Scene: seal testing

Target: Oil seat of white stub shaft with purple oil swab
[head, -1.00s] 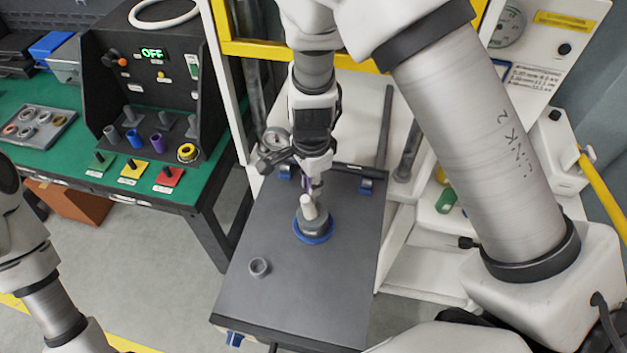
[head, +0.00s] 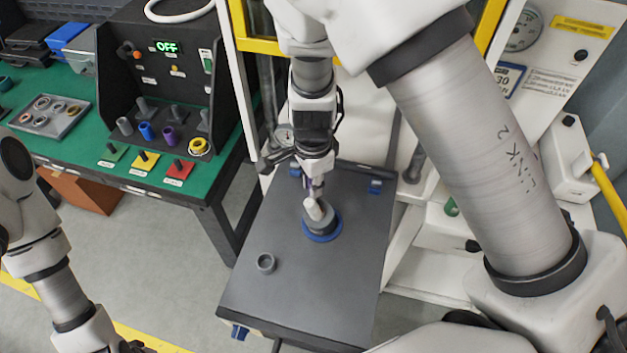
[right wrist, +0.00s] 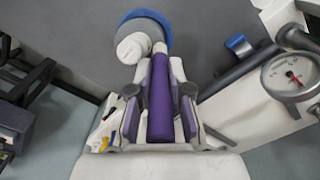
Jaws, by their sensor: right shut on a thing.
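The white stub shaft (head: 314,208) stands on a grey seat with a blue ring (head: 323,238) on the dark platform; it also shows in the right wrist view (right wrist: 132,46). My right gripper (head: 316,178) is above it, shut on the purple oil swab (right wrist: 160,100). The swab lies between the fingers, its pale tip (right wrist: 160,47) beside the shaft's white end; I cannot tell whether they touch. In the head view the gripper mostly hides the swab.
A small grey ring (head: 265,263) stands on the dark platform (head: 300,295), otherwise clear at its front. A dial gauge (right wrist: 290,76) is close to my right gripper. The green bench (head: 60,135) at left carries a control box reading OFF and coloured holders.

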